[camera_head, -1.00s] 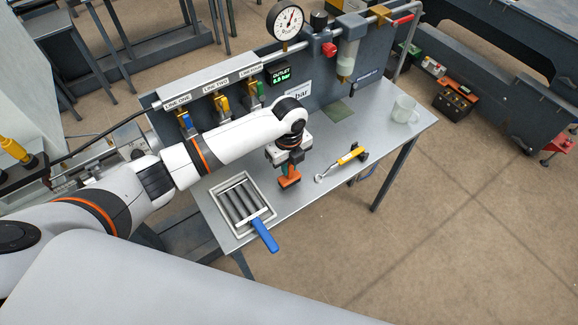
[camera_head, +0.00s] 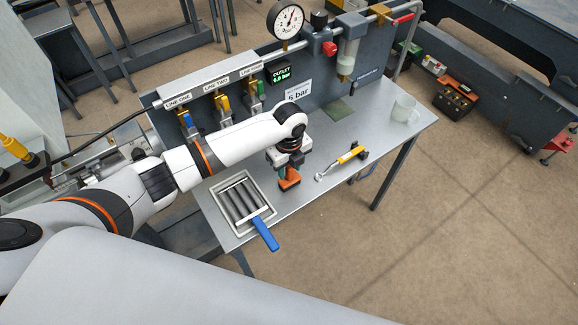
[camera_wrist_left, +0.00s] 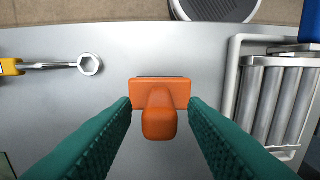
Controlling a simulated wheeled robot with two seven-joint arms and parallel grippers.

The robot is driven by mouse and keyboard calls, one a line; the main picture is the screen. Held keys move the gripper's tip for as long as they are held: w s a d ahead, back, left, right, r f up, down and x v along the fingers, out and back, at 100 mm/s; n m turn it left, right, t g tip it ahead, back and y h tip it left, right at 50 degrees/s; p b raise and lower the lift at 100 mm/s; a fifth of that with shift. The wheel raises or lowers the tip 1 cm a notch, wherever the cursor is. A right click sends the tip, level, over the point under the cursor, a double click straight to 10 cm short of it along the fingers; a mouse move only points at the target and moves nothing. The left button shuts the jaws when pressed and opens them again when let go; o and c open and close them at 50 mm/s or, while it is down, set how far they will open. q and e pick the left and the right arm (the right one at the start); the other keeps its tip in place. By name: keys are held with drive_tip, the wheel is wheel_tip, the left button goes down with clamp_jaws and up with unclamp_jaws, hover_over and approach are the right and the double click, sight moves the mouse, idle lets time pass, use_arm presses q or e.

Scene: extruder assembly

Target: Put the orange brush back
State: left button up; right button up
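The orange brush (camera_head: 290,179) is on the grey bench top near the front edge, between the roller tray and the yellow-handled wrench. In the left wrist view the orange brush (camera_wrist_left: 159,113) has a wide flat part and a rounded handle pointing toward the camera. My left gripper (camera_head: 290,172) is over it, pointing down. Its teal fingers (camera_wrist_left: 160,103) are apart, one on each side of the brush, with gaps beside the handle. The brush's underside is hidden. My right gripper is not in view.
A tray with metal rollers (camera_head: 269,208) and a blue-handled tool (camera_head: 264,234) lie to the left. The wrench (camera_head: 343,161) lies to the right, with a cup (camera_head: 405,109) beyond. A panel with valves and a gauge (camera_head: 286,20) stands behind. The bench's right side has free room.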

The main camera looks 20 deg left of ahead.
use_arm(q)
wheel_tip(320, 180, up, 12)
drive_tip(key=b, duration=0.1)
drive_tip(key=shift+b, duration=0.3)
idle(0.4)
